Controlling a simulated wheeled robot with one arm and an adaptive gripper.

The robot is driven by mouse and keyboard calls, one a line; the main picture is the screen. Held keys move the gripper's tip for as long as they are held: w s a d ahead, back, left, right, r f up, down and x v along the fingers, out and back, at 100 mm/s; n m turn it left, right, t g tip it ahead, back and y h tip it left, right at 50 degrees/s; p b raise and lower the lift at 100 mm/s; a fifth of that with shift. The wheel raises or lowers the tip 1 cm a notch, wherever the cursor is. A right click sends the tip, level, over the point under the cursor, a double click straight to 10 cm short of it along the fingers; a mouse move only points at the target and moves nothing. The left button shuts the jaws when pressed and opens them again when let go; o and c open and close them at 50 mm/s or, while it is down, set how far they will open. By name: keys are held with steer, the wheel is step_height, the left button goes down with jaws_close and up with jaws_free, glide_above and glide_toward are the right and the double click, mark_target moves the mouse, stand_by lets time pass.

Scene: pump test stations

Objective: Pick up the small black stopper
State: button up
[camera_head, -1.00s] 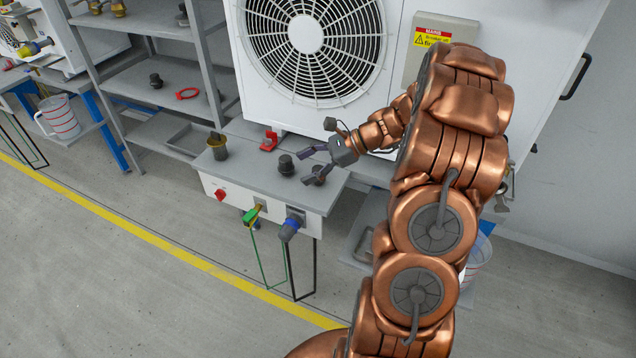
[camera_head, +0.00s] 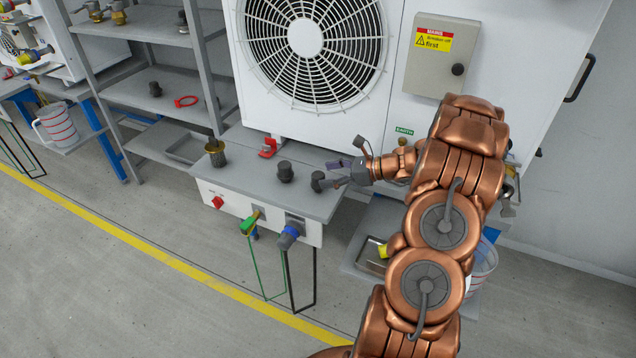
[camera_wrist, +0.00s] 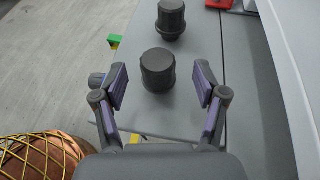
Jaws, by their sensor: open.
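Two dark stoppers stand upright on the grey bench top. The nearer one to my gripper, a short dark cylinder (camera_head: 317,180), shows in the wrist view (camera_wrist: 158,70) between and slightly beyond the fingertips. The other stopper (camera_head: 285,171), with a wider collar at its base, stands farther off in the wrist view (camera_wrist: 171,18). My gripper (camera_head: 337,174) is open, with its fingers (camera_wrist: 160,84) on either side of the nearer stopper's line and a gap on each side. It holds nothing. I cannot tell the fingertips' exact height above the bench.
A red clamp-like part (camera_head: 267,148) and a dark fitting with a brass base (camera_head: 216,153) stand on the bench. The white fan unit (camera_head: 400,110) rises behind. A shelf rack (camera_head: 140,75) is at left, holding another small dark piece (camera_head: 155,89) and a red ring (camera_head: 186,101).

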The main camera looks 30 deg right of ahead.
mark_target(318, 174)
steer(key=shift+x, duration=1.8)
steer(key=shift+s, duration=0.1)
steer(key=shift+c, duration=0.4)
steer(key=c, duration=1)
